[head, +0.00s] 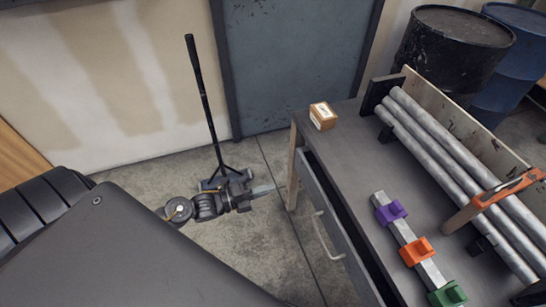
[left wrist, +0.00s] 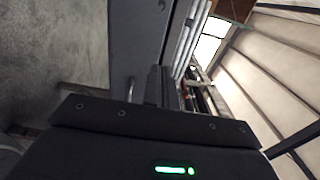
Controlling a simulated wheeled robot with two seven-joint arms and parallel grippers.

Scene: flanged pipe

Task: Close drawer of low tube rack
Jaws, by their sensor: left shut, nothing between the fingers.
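The low tube rack (head: 345,150) is a grey-topped bench on the right of the head view. Its grey drawer (head: 322,195) stands partly open toward the left, with a dark gap between its front and the bench. A pale bar handle (head: 327,236) is on the drawer front. My left gripper (head: 268,190) is shut and empty, to the left of the drawer's far end, apparently apart from it. In the left wrist view, its dark fingers (left wrist: 158,85) lie before a dark grey panel, probably the drawer front (left wrist: 138,40). My right gripper is out of view.
Drums (head: 455,45) stand behind.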

